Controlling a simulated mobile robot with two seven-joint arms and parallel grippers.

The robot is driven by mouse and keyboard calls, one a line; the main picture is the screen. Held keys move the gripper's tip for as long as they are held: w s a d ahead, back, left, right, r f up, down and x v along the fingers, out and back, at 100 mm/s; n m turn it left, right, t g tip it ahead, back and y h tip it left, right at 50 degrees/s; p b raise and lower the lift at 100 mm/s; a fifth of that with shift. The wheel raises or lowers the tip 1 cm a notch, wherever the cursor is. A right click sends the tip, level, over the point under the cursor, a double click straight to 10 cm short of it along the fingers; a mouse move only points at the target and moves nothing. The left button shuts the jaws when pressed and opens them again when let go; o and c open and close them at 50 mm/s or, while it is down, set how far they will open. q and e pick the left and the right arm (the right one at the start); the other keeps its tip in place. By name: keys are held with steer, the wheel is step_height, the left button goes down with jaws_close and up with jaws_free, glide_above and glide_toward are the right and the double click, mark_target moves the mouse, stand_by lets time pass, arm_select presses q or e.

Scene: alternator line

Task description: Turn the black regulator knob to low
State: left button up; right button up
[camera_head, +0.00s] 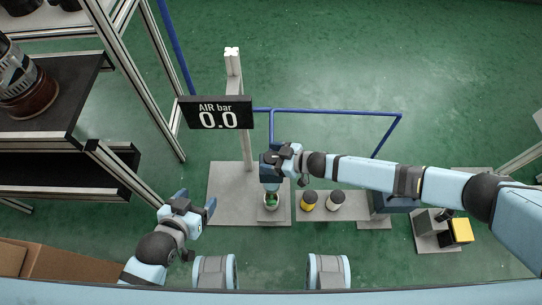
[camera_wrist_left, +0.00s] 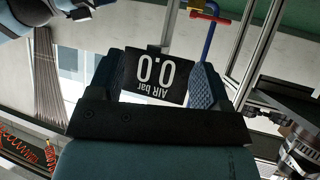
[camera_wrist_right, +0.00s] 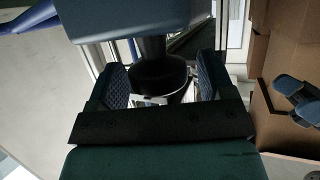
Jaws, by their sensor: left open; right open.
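The black regulator knob (camera_wrist_right: 160,75) shows in the right wrist view, below a blue-grey body (camera_wrist_right: 140,18). My right gripper (camera_wrist_right: 162,88) is open, with one finger on each side of the knob; I cannot tell whether they touch it. In the head view my right gripper (camera_head: 272,172) is over the stand and hides the knob. The display (camera_head: 218,113) reads "AIR bar 0.0"; it also shows upside down in the left wrist view (camera_wrist_left: 155,78). My left gripper (camera_head: 198,208) is open and empty, left of the stand.
The post (camera_head: 247,145) stands on a grey base plate (camera_head: 230,205). A blue pipe (camera_head: 330,112) runs behind. A shelf rack (camera_head: 60,140) and cardboard box (camera_head: 60,268) are at left.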

arm_select(q)
steer(key=shift+r+p, duration=0.45)
steer(key=shift+p, duration=0.75)
arm_select(e)
steer(key=v, duration=1.3)
steer(key=shift+s+d+r, duration=0.2)
steer(key=shift+d, duration=0.1)
